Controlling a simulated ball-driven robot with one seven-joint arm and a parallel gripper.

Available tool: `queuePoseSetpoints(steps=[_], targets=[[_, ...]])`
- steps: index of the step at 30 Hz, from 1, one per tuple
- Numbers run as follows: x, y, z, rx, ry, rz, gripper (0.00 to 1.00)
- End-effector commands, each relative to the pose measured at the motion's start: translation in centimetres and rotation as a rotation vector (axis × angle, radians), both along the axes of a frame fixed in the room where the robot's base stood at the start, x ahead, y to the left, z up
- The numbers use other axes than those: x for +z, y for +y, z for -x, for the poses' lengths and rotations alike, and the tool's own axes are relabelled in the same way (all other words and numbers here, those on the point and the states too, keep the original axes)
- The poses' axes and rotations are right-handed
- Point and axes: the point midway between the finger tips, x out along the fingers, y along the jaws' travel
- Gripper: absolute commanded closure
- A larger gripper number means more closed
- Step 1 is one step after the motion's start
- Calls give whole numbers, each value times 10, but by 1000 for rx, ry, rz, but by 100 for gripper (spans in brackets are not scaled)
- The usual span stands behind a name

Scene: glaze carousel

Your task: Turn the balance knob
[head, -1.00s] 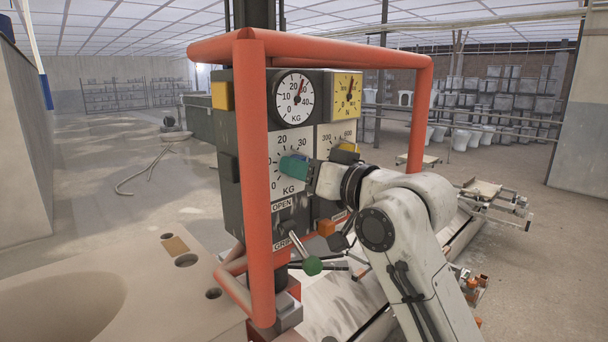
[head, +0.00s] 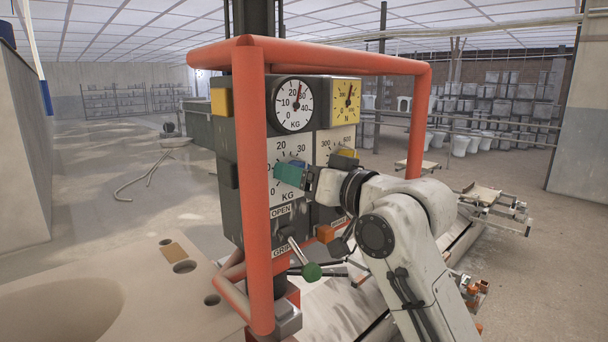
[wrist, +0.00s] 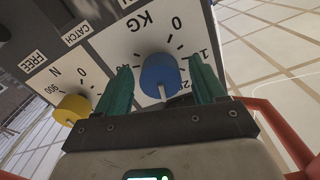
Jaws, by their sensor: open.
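A blue knob (wrist: 160,76) with a white pointer line sits on a white KG dial plate (wrist: 140,30) in the wrist view. My gripper (wrist: 161,66) is open, with one teal finger on each side of the knob. I cannot tell whether either finger touches it. In the head view my gripper (head: 290,173) is at the lower left KG dial, largely hiding the knob. A yellow knob (wrist: 72,108) on the N plate is left of my fingers in the wrist view. No label reading "balance" is legible.
An orange tube frame (head: 256,200) surrounds the panel, with an upright left of my gripper. Above are a round KG gauge (head: 293,105) and a yellow N gauge (head: 346,102). Below, a lever with a green ball (head: 311,271) and an orange block (head: 325,234) stick out.

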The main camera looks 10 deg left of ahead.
Motion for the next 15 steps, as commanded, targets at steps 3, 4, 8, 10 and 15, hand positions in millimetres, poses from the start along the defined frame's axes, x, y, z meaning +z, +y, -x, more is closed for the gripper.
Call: queuePoseSetpoints(steps=[3, 4, 8, 10, 15], targets=[[-1, -4, 3, 0, -1, -1, 30], [-1, -7, 5, 0, 0, 0, 30], [-2, -23, 17, -2, -2, -1, 30], [-3, -34, 25, -2, -2, -2, 30], [-2, -60, 45, -3, -1, -2, 30]])
